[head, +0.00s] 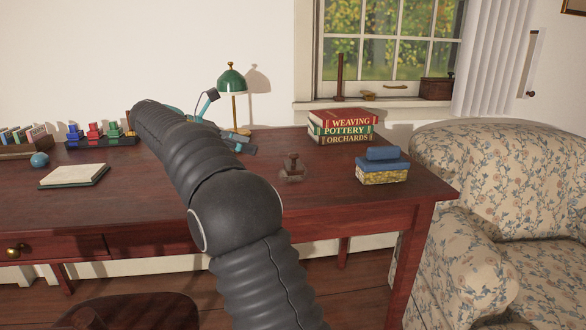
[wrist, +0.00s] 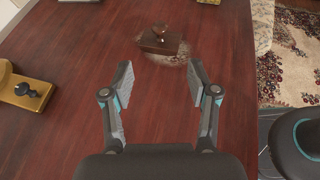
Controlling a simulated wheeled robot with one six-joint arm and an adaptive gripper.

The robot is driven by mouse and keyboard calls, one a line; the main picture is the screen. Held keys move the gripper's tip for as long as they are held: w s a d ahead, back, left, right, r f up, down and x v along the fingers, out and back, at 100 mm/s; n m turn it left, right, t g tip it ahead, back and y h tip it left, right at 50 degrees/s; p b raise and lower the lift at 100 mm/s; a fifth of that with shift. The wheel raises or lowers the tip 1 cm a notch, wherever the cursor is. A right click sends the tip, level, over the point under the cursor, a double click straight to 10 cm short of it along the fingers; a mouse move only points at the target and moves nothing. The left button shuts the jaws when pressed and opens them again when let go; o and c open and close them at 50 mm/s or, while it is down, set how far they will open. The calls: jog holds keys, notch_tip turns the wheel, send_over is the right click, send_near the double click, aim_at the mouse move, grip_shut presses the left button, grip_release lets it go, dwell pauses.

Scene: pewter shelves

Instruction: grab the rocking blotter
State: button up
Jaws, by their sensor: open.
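The rocking blotter (head: 292,168) looks like a small dark-brown wooden block with a knob on top. It sits on the red-brown desk (head: 330,205), right of my arm in the head view. A faint, see-through round patch surrounds its foot; I cannot tell what that is. In the wrist view the blotter (wrist: 160,42) is near the top middle, beyond my fingertips and roughly in line with the gap between them. My gripper (wrist: 160,76) is open and empty, with bare desk between its fingers. In the head view my arm partly hides the gripper (head: 231,122).
A green lamp (head: 232,82) stands behind my gripper. A notepad (head: 74,175) lies at left. A floral armchair (head: 500,180) adjoins the desk's right end.

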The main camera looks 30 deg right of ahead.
jog(key=b, duration=0.2)
send_near(290, 153)
jog(key=x, duration=0.5)
jog(key=shift+f, duration=0.35)
jog(key=shift+b+x, duration=0.6)
jog(key=shift+x, duration=1.95)
jog(key=shift+s+a+f, duration=0.1)
grip_shut()
